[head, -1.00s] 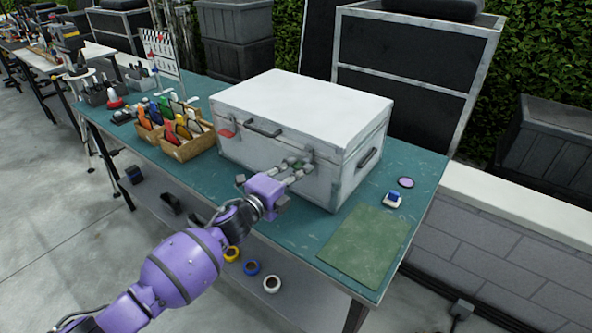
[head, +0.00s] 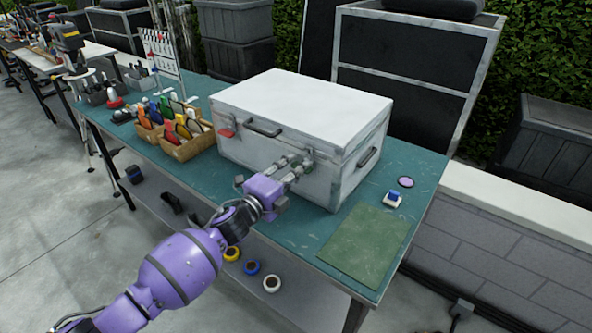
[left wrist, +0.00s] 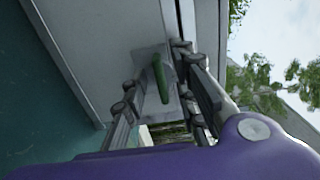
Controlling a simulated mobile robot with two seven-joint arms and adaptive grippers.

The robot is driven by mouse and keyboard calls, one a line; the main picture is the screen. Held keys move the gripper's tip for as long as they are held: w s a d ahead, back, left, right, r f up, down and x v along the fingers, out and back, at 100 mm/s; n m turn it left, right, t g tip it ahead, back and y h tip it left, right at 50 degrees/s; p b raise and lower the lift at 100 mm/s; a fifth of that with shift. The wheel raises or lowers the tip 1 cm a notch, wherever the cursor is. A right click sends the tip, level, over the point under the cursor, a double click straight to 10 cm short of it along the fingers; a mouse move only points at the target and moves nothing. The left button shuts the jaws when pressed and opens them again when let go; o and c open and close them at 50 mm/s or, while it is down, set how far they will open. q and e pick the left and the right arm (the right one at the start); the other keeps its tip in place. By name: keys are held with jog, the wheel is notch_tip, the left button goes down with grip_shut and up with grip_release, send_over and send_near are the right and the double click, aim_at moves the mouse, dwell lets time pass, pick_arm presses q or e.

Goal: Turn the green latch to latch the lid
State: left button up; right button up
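The white case (head: 290,105) stands on the bench with its lid (head: 305,92) down. A red latch (head: 227,133) shows on the left of its front. The green latch (left wrist: 160,78) shows in the left wrist view on a metal plate, roughly in line with the lid seam; in the head view my fingers hide it. My left gripper (head: 298,163) is at the front right of the case. In the left wrist view its two fingers (left wrist: 155,72) stand on either side of the green latch, with visible gaps. My right gripper is not in view.
The teal bench (head: 425,190) holds a green mat (head: 365,245), a small blue-and-white item (head: 392,199) and a purple disc (head: 406,182) right of the case. A wooden box (head: 188,148) of colourful tools stands left of it. The bench front right is mostly clear.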

pick_arm(q)
jog(key=v, duration=1.1)
jog(key=shift+s+a, duration=0.2)
jog(key=shift+s, duration=0.05)
jog(key=s+a+f+n+g+y, duration=0.1)
jog(key=s+a+f+n+y, duration=0.2)
jog(key=s+f+n, duration=0.4)
jog(key=s+a+f+n+y, duration=0.3)
jog(key=s+f+n+y, duration=0.15)
jog(key=f+n, duration=0.4)
jog(key=s+a+f+n+g+y, duration=0.1)
jog(key=s+f, duration=0.5)
jog(key=s, duration=0.7)
jog(key=s+a+f+n+g+y, duration=0.1)
jog(key=s+a+f+n+g, duration=0.3)
jog(key=s, duration=1)
notch_tip(320, 180, down, 4)
jog(key=a+n+p, duration=0.1)
jog(key=n, duration=0.3)
jog(key=shift+s+r+y, duration=0.2)
jog(key=shift+s+y, duration=0.1)
jog(key=shift+y, duration=0.05)
